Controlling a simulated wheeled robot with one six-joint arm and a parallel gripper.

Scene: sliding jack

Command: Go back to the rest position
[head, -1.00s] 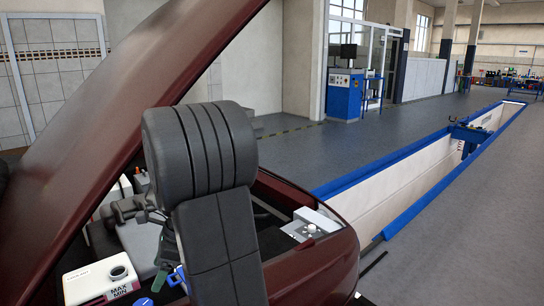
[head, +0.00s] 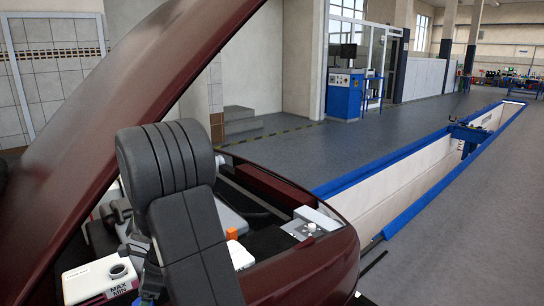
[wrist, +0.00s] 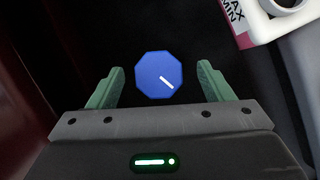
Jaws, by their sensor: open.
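My gripper (wrist: 158,88) is open in the wrist view, its two green fingers spread apart. A blue eight-sided cap (wrist: 155,72) with a white line mark shows between the fingers in that view. A dark gap shows on each side of it, so neither finger touches it. How far below the fingertips it lies I cannot tell. In the head view my dark arm hangs over the open engine bay and hides most of the gripper.
A white tank marked MAX MIN (head: 95,282) stands at the lower left; its corner shows in the wrist view (wrist: 262,30). The raised dark red hood (head: 140,100) rises beside my arm. A blue-edged pit (head: 400,185) and open floor lie to the right.

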